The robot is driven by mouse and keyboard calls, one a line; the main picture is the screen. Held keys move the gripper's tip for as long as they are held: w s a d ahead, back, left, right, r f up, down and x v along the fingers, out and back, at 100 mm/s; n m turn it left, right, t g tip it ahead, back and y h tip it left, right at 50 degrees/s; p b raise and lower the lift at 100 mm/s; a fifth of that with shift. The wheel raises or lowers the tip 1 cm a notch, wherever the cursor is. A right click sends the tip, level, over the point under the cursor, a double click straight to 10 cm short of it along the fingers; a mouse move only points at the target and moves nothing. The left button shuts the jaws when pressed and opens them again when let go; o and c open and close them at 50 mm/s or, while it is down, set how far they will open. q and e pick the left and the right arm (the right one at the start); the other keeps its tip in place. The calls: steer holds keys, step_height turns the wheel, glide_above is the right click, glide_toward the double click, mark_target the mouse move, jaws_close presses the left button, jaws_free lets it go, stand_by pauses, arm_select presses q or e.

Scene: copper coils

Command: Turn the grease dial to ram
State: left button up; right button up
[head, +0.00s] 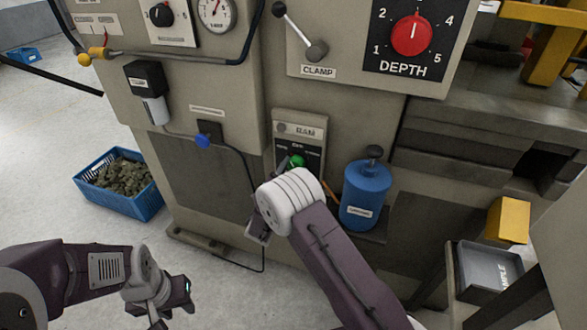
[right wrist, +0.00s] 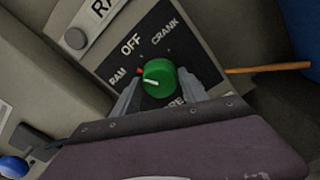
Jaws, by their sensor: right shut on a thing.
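The green grease dial (head: 297,161) sits on a dark plate (head: 284,150) on the machine's front, partly covered by my right arm in the head view. In the right wrist view the green dial (right wrist: 160,75) is plain, with OFF above, RAM on the left, CRANK at upper right and a partly hidden label below. A small red mark shows at its left edge, near RAM. A short white line crosses its face. My right gripper (right wrist: 158,90) is shut on the dial, a jaw on each side. My left gripper (head: 176,302) is low at left, away from the machine, its jaws unclear.
A blue bottle (head: 365,194) stands just right of the dial. A blue crate of scrap (head: 152,206) is on the floor at left. The red DEPTH knob (head: 411,35) and CLAMP lever (head: 300,32) are above. A grey tray (head: 489,270) is at lower right.

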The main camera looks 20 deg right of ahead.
steer(key=n+p, duration=0.1)
steer(key=n, duration=0.4)
steer(key=shift+n, duration=0.4)
stand_by(0.4)
steer(key=o, duration=1.4)
steer(key=shift+c, duration=0.2)
steer(key=shift+s+a, duration=0.1)
steer(key=v, duration=0.9)
steer(key=shift+p, duration=0.4)
steer(key=shift+f, duration=0.15)
